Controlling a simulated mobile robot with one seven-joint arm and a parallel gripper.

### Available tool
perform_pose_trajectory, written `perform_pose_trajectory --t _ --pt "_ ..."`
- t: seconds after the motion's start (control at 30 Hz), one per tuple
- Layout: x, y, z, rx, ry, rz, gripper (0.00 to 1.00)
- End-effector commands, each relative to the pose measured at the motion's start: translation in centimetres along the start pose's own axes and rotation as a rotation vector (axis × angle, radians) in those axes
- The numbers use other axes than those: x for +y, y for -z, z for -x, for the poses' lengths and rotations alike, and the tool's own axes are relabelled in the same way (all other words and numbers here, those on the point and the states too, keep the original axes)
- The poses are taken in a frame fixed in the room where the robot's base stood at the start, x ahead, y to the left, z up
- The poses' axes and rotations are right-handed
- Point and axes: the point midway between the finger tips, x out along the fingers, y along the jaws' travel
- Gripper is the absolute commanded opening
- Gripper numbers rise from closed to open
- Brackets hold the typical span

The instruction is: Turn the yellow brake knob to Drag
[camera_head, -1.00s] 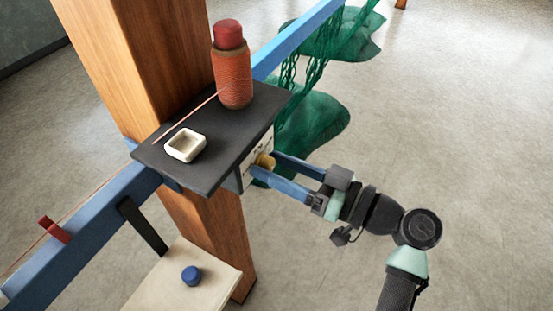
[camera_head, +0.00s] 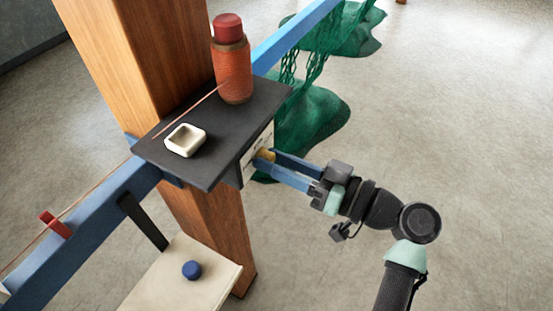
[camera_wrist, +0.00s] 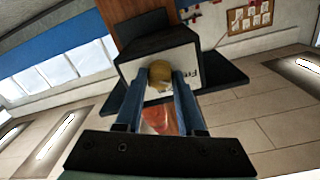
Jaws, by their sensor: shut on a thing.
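The yellow brake knob (camera_head: 265,156) sits on the white label face under the dark shelf, facing right. In the wrist view the round knob (camera_wrist: 160,74) lies between the two blue fingertips. My gripper (camera_head: 271,165) is shut on the knob from the right side. The label plate (camera_wrist: 188,62) shows part of a word, "Fre", to the right of the knob. The rest of the lettering is hidden by the knob and fingers, and I cannot read a pointer on the knob.
The dark shelf (camera_head: 218,150) on the wooden post (camera_head: 135,65) carries an orange twine spool (camera_head: 233,75) and a small white dish (camera_head: 185,140). Green netting (camera_head: 310,115) hangs behind. A pale board (camera_head: 215,275) with a blue knob (camera_head: 191,270) is below. Floor at right is clear.

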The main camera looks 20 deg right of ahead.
Motion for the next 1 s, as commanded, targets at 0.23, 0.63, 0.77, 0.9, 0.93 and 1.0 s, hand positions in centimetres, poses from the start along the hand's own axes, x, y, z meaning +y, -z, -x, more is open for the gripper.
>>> perform_pose_trajectory --t 0.23,0.63,0.77,0.9,0.93,1.0 --pt "0.01 0.15 0.0 -0.001 -0.003 -0.13 0.0" --pt "-0.02 0.31 0.0 -0.011 -0.005 -0.497 0.0" --pt "-0.03 0.36 0.0 -0.014 -0.006 -0.617 0.0" --pt "0.0 0.35 -0.01 -0.017 -0.008 -0.737 0.0" --pt "0.0 0.36 -0.01 -0.018 -0.008 -0.76 0.0" --pt "0.02 0.35 0.0 -0.018 -0.008 -0.811 0.0"
